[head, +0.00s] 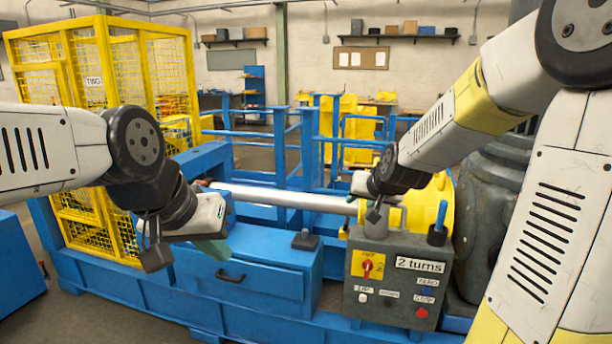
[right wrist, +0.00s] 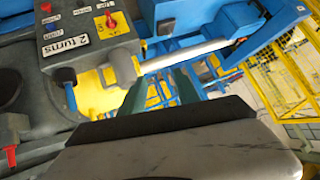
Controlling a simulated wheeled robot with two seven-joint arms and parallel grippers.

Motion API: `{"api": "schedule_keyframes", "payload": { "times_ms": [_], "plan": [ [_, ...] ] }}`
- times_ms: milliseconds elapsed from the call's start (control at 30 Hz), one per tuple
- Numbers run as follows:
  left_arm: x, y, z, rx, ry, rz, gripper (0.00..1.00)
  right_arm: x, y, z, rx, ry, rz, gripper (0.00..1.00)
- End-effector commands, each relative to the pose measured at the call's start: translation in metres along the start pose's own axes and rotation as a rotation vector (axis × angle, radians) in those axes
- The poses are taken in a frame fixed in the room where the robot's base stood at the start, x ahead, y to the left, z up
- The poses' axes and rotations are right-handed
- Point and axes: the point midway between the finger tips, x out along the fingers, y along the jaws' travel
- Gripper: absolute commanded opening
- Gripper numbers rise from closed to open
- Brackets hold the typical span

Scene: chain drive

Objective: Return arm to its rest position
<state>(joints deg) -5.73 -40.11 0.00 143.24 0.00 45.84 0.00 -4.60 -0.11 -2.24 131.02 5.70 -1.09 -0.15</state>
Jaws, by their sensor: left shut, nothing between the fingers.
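My left gripper (head: 212,248) hangs at the left in the head view, in front of the blue machine frame, with its greenish fingers pointing down. It is shut and holds nothing. My right gripper (head: 358,185) is above the grey control box, near the right end of the silver shaft (head: 290,199). In the right wrist view its two green fingers (right wrist: 160,82) stand apart with nothing between them. The shaft (right wrist: 185,56) passes beyond the fingertips in that view. In the head view my right wrist hides part of the yellow part behind it.
The control box (head: 386,290) has a "2 turns" label, a red knob and a blue upright handle (head: 440,216). A blue drawer unit (head: 240,275) stands below my left gripper. A yellow mesh cage (head: 95,140) rises at the left. A large grey housing (head: 500,190) is at the right.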

Motion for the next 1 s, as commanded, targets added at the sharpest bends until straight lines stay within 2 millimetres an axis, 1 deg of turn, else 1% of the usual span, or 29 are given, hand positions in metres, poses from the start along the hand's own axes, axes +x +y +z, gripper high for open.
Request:
{"api": "schedule_keyframes", "payload": {
  "times_ms": [33, 67, 100, 167, 200, 267, 300, 400, 500, 600, 667, 1000],
  "plan": [
    [0.0, 0.0, 0.0, 0.0, 0.0, 0.0, 0.0, -0.029, -0.004, 0.004, -0.012, -0.02, -0.012, 0.38],
    [0.0, 0.0, 0.0, 0.0, 0.0, 0.0, 0.0, -0.043, -0.006, 0.01, -0.019, -0.042, -0.018, 0.38],
    [0.0, 0.0, 0.0, 0.0, 0.0, 0.0, 0.0, -0.062, -0.008, 0.018, -0.029, -0.068, -0.024, 0.38],
    [0.0, 0.0, 0.0, 0.0, 0.0, 0.0, 0.0, -0.09, -0.01, 0.033, -0.047, -0.109, -0.031, 0.38],
    [0.0, 0.0, 0.0, 0.0, 0.0, 0.0, 0.0, -0.108, -0.011, 0.043, -0.058, -0.135, -0.034, 0.38],
    [0.0, 0.0, 0.0, 0.0, 0.0, 0.0, 0.0, -0.135, -0.011, 0.06, -0.075, -0.174, -0.038, 0.38],
    [0.0, 0.0, 0.0, 0.0, 0.0, 0.0, 0.0, -0.151, -0.011, 0.072, -0.086, -0.199, -0.038, 0.38],
    [0.0, 0.0, 0.0, 0.0, 0.0, 0.0, 0.0, -0.185, -0.008, 0.1, -0.111, -0.255, -0.036, 0.38],
    [0.0, 0.0, 0.0, 0.0, 0.0, 0.0, 0.0, -0.208, -0.005, 0.122, -0.128, -0.297, -0.031, 0.38],
    [0.0, 0.0, 0.0, 0.0, 0.0, 0.0, 0.0, -0.221, -0.002, 0.135, -0.138, -0.323, -0.026, 0.38],
    [0.0, 0.0, 0.0, 0.0, 0.0, 0.0, 0.0, -0.225, -0.001, 0.14, -0.141, -0.332, -0.024, 0.38],
    [0.0, 0.0, 0.0, 0.0, 0.0, 0.0, 0.0, -0.226, -0.001, 0.141, -0.142, -0.335, -0.024, 0.38]
  ]
}}
